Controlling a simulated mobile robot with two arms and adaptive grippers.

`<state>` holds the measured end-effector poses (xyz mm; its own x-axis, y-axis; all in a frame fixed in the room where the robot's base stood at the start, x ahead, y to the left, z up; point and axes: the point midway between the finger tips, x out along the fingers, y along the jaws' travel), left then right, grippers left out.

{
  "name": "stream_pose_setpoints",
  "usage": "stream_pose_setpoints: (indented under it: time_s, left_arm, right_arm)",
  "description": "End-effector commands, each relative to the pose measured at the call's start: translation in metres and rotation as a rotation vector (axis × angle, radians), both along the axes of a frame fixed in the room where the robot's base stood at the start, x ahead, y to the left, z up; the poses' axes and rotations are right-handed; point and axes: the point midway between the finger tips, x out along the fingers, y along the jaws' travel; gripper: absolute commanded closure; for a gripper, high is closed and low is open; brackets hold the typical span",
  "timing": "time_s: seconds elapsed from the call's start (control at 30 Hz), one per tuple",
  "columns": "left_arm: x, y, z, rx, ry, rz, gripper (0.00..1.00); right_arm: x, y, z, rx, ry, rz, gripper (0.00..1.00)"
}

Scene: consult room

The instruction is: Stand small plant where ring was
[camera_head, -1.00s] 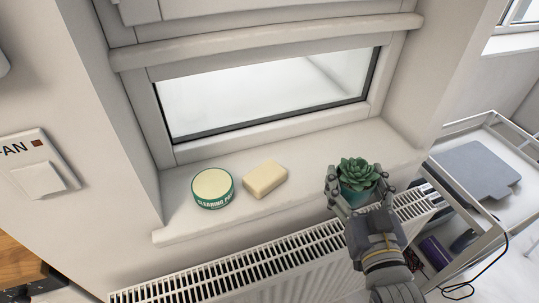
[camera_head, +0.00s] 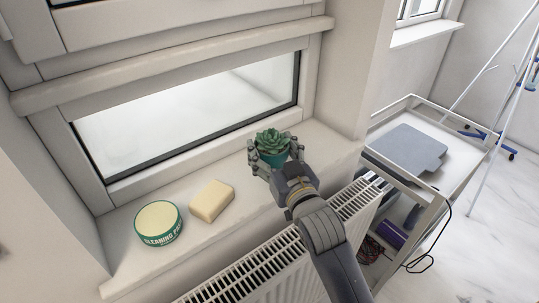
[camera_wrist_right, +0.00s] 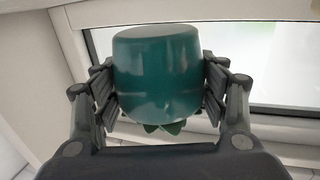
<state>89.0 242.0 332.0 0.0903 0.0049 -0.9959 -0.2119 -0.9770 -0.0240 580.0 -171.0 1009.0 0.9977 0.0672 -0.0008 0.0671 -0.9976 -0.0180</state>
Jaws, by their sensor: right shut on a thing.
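The small plant (camera_head: 272,142) is a green succulent in a teal pot. My right gripper (camera_head: 275,162) is shut on the pot, with a finger on each side, at the right part of the windowsill (camera_head: 235,225). In the right wrist view the teal pot (camera_wrist_right: 157,75) fills the middle between the fingers of my right gripper (camera_wrist_right: 160,95), with leaf tips showing below it. I cannot tell whether the pot touches the sill. No ring shows. My left gripper is not in view.
A round tin of cleaning paste (camera_head: 158,223) and a pale bar of soap (camera_head: 211,201) stand on the sill to the left. A radiator (camera_head: 265,265) is below the sill. A cart (camera_head: 465,165) with a grey board (camera_head: 408,146) stands to the right.

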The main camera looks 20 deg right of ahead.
Motion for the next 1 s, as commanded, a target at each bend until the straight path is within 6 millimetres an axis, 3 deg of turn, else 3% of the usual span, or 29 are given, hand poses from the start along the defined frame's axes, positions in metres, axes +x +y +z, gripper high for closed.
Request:
stream_pose_setpoints:
  time_s: [0.2, 0.4, 0.83, 0.87, 0.93, 1.0]
  left_arm:
    - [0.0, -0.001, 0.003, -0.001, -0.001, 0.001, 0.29]
    - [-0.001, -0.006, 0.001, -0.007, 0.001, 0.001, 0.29]
    - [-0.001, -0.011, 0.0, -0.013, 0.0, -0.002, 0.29]
    - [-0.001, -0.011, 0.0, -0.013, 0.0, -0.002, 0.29]
    - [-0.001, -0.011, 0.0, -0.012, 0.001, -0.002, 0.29]
    - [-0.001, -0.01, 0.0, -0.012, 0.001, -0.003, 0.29]
  right_arm:
    - [0.02, -0.001, 0.0, -0.001, -0.004, 0.0, 0.67]
    - [0.017, -0.001, -0.032, 0.0, -0.001, 0.0, 0.67]
    - [0.017, 0.0, -0.04, 0.0, -0.003, 0.0, 0.67]
    - [0.017, 0.0, -0.041, 0.0, 0.001, 0.0, 0.29]
    - [0.017, -0.001, -0.04, 0.0, 0.001, 0.0, 0.13]
    - [0.017, 0.0, -0.04, 0.0, 0.001, 0.0, 0.13]
